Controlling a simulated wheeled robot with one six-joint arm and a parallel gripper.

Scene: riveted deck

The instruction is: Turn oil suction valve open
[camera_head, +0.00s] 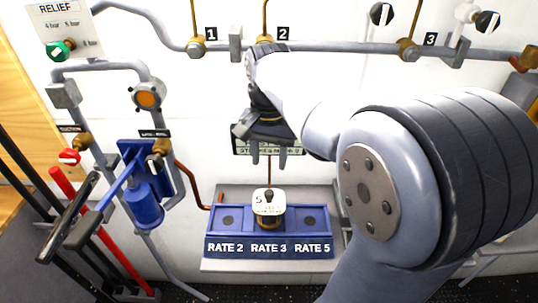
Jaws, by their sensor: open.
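A red and white valve knob (69,157) sits at the left, on a brass fitting below a small dark label (72,129) that seems to read "SUCTION". It is the likely oil suction valve; whether it is open or closed I cannot tell. My gripper (269,158) points down near the middle, its two fingers apart and empty. It is well to the right of the red knob, above the blue rate tray (283,219). My arm covers much of the right side.
A blue hand pump (146,205) with a long dark handle (70,217) stands just right of the red knob. A gauge (147,95) and pipes are above. A green relief knob (60,50) is upper left. A white-topped piece (269,202) stands in the tray's middle slot.

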